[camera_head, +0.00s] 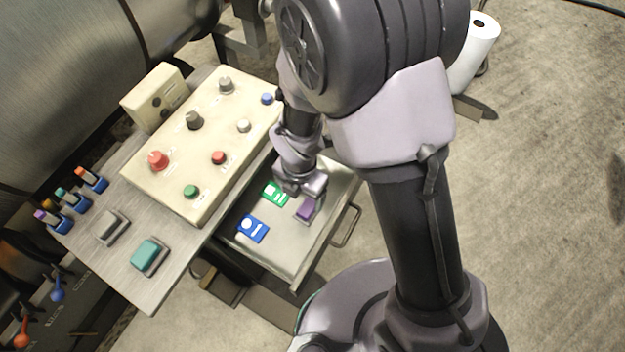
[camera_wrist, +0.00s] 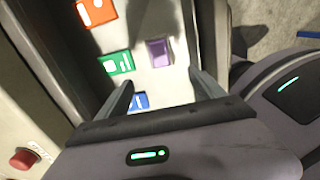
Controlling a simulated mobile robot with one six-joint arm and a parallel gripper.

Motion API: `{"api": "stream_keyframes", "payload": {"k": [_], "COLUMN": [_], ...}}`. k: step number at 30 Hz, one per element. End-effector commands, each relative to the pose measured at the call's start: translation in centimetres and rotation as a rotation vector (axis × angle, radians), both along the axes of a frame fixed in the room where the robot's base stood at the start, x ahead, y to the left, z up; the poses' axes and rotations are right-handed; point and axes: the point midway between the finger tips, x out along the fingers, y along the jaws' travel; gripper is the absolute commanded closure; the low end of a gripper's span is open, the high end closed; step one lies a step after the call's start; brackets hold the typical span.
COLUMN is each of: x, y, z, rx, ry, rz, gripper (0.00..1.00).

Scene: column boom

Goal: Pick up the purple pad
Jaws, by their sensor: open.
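The purple pad (camera_head: 306,209) is a small block lying in an open metal drawer (camera_head: 291,265). It also shows in the wrist view (camera_wrist: 159,52), ahead of the fingertips and roughly between their lines. My gripper (camera_head: 312,193) is over the drawer, close to the pad in the head view. In the wrist view my gripper (camera_wrist: 162,82) has its two fingers spread apart with nothing between them. The exact height of the fingers over the pad cannot be told.
A green card (camera_head: 274,194) and a blue card (camera_head: 252,229) lie in the drawer. A control panel (camera_head: 207,150) stands beside the drawer.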

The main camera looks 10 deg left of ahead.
Motion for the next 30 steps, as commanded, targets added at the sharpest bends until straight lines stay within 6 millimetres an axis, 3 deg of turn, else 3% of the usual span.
{"api": "stream_keyframes", "payload": {"k": [1, 6, 13, 19, 25, 26, 30], "x": [0.0, 0.1, 0.5, 1.3, 1.3, 1.3, 1.3], "y": [-0.1, -0.1, -0.4, -0.9, -0.9, -0.9, -0.9], "z": [-2.3, -6.1, -8.2, -12.1, -12.1, -12.1, -12.0], "rx": [-0.002, 0.0, 0.0, 0.0, 0.001, 0.001, 0.0], "ry": [0.003, 0.001, 0.0, 0.001, 0.0, 0.0, 0.0], "rz": [-0.002, -0.004, -0.008, -0.007, -0.007, -0.007, -0.007], "gripper": [0.22, 0.22, 0.22, 0.22, 0.22, 0.24, 0.51]}}
